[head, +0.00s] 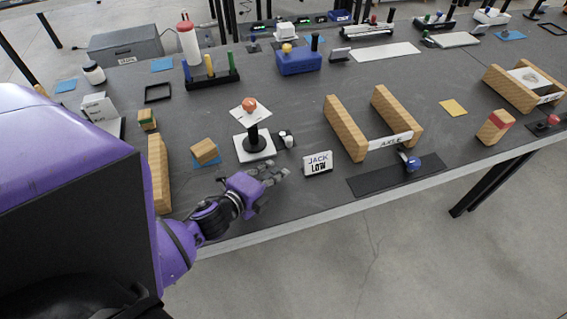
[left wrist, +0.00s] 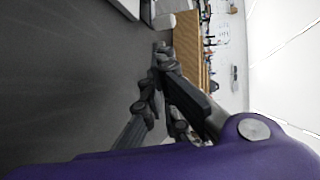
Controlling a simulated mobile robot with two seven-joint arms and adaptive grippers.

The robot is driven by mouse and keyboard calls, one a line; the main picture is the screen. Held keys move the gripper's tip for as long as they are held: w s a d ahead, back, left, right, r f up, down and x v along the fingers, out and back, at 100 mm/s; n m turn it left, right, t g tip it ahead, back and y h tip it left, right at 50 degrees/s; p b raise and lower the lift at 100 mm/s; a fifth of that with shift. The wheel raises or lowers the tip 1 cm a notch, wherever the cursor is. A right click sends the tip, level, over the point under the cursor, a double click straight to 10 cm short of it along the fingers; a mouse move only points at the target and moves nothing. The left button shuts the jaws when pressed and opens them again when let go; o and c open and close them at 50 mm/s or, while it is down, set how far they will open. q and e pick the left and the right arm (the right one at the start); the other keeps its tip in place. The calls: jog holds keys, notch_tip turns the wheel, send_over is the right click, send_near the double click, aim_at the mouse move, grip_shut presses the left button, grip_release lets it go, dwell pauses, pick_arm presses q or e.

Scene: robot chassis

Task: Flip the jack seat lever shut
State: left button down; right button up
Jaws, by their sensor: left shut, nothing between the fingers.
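The jack (head: 255,142) is a black post on a white square base, with an orange knob and a white plate at its top. Beside its base on the right is a small dark fitting with a white end (head: 289,141), which looks like the seat lever; its exact position is hard to tell. My left gripper (head: 281,171) is shut and empty, low over the table in front of the jack and left of the JACK LOW sign (head: 318,163). In the left wrist view its dark fingers (left wrist: 161,50) point toward a white object at the top edge. My right gripper is out of view.
Wooden rails (head: 345,128) with an AXLE sign stand to the right, behind a black mat (head: 372,183) and a blue-knobbed part (head: 413,164). A wooden block (head: 204,151) sits left of the jack.

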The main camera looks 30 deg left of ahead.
pick_arm(q)
jog(key=v, duration=0.3)
jog(key=shift+s, duration=0.25)
jog(key=shift+s+d+r, duration=0.1)
jog(key=shift+s+r, duration=0.1)
jog(key=shift+s, duration=0.1)
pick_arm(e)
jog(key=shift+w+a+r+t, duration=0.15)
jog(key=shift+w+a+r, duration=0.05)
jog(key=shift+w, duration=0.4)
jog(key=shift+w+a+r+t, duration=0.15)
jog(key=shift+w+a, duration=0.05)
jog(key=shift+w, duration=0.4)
pick_arm(q)
jog(key=shift+w, duration=0.1)
